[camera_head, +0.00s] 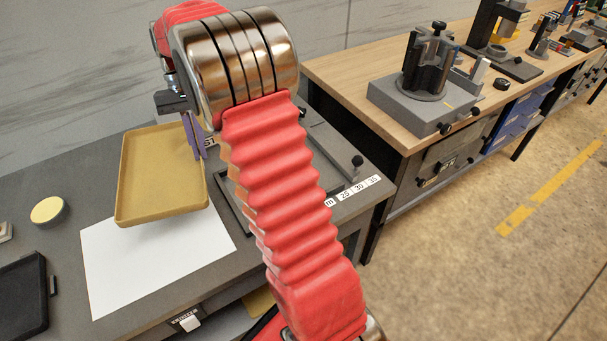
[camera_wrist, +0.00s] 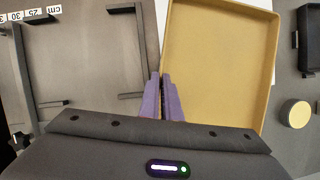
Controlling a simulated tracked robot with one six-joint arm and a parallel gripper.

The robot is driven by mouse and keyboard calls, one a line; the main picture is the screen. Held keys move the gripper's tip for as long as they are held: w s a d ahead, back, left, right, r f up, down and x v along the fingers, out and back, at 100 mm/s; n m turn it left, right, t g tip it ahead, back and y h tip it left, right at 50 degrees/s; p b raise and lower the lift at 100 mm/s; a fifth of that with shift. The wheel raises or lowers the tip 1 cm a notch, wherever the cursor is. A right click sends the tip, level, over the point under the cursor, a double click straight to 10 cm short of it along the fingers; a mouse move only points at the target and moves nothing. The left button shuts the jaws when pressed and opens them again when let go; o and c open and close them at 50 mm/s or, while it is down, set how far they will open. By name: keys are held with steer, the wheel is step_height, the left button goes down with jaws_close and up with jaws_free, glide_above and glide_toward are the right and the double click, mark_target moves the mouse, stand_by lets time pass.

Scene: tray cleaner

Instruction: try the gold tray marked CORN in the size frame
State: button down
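The gold tray (camera_head: 160,205) is at the left in the head view, over a white sheet, and seems raised a little above it. No CORN mark is readable on it. My gripper (camera_head: 200,150) has purple fingers on the tray's right wall. In the wrist view the fingers (camera_wrist: 165,80) are close together on the wall of the tray (camera_wrist: 215,70), which looks empty. The size frame (camera_wrist: 128,10), dark bars with a cm scale, lies beside the tray, apart from it. In the head view my red arm hides much of the size frame (camera_head: 237,212).
The white sheet (camera_head: 125,270) lies on the grey table. A round yellow-topped tin (camera_head: 47,210) and a black tray (camera_head: 22,295) are at the left. A wooden bench (camera_head: 385,70) with a grey fixture (camera_head: 425,100) stands to the right.

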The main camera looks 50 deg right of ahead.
steer(key=s+d+f+m+t, duration=0.1)
steer(key=s+d+m, duration=0.3)
steer(key=s, duration=0.3)
steer(key=s+d+f+m+t+y, duration=0.1)
steer(key=s+d+f+m+t, duration=0.1)
steer(key=s+d+m, duration=0.3)
steer(key=s+d+f+m+t+y, duration=0.1)
steer(key=s+d+m, duration=0.3)
steer(key=s, duration=0.6)
steer(key=shift+s+d+f+m+t, duration=0.15)
steer(key=shift+s+m+t, duration=0.25)
steer(key=shift+m, duration=0.7)
steer(key=shift+w, duration=0.15)
steer(key=shift+f, duration=3.3)
steer(key=c, duration=1.9)
jaws_free()
